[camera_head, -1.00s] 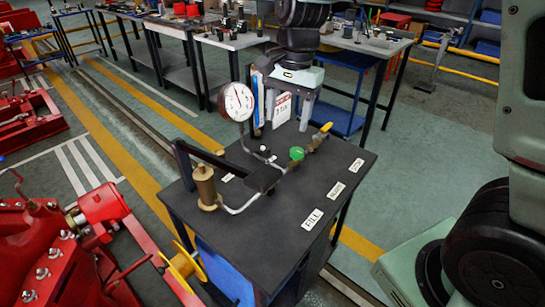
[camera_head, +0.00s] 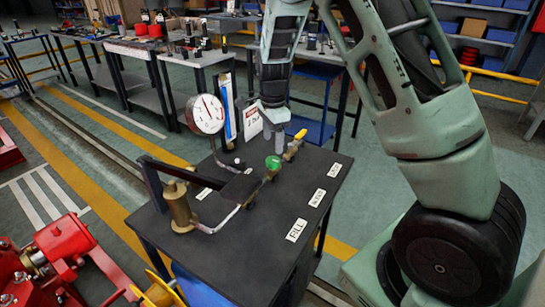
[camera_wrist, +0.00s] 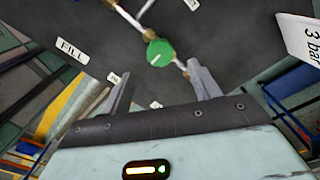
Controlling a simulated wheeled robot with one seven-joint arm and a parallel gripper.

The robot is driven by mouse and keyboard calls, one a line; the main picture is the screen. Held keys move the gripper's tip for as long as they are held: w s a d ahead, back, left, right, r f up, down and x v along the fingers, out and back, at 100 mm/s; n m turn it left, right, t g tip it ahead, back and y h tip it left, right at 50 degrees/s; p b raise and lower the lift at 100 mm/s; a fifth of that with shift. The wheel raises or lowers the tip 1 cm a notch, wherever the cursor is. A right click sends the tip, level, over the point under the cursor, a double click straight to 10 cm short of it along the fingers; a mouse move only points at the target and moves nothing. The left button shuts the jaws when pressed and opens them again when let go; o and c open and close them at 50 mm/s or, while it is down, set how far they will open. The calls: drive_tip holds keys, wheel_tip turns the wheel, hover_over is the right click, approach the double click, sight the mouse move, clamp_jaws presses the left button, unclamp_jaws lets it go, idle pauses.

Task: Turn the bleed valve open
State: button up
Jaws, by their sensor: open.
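A round green knob (camera_head: 273,162) sits on the pipework on the black bench top (camera_head: 270,225); it also shows in the wrist view (camera_wrist: 160,53). A yellow lever handle (camera_head: 300,134) stands on a brass fitting just right of and behind the knob. I cannot tell from the small labels which one is the bleed valve. My gripper (camera_head: 272,130) points down above the pipework, behind the knob. In the wrist view my gripper (camera_wrist: 161,80) is open and empty, its fingers spread on either side of the pipe just below the knob. The yellow lever is not visible there.
A pressure gauge (camera_head: 206,114) stands left of my gripper, with a "3 bar" card (camera_head: 252,123) behind. A brass cylinder (camera_head: 180,207) and a dark lever arm (camera_head: 190,173) stand at the bench's left.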

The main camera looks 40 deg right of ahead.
sight(273, 160)
wheel_tip(273, 160, down, 7)
drive_tip(key=shift+r, duration=0.15)
drive_tip(key=c, duration=1)
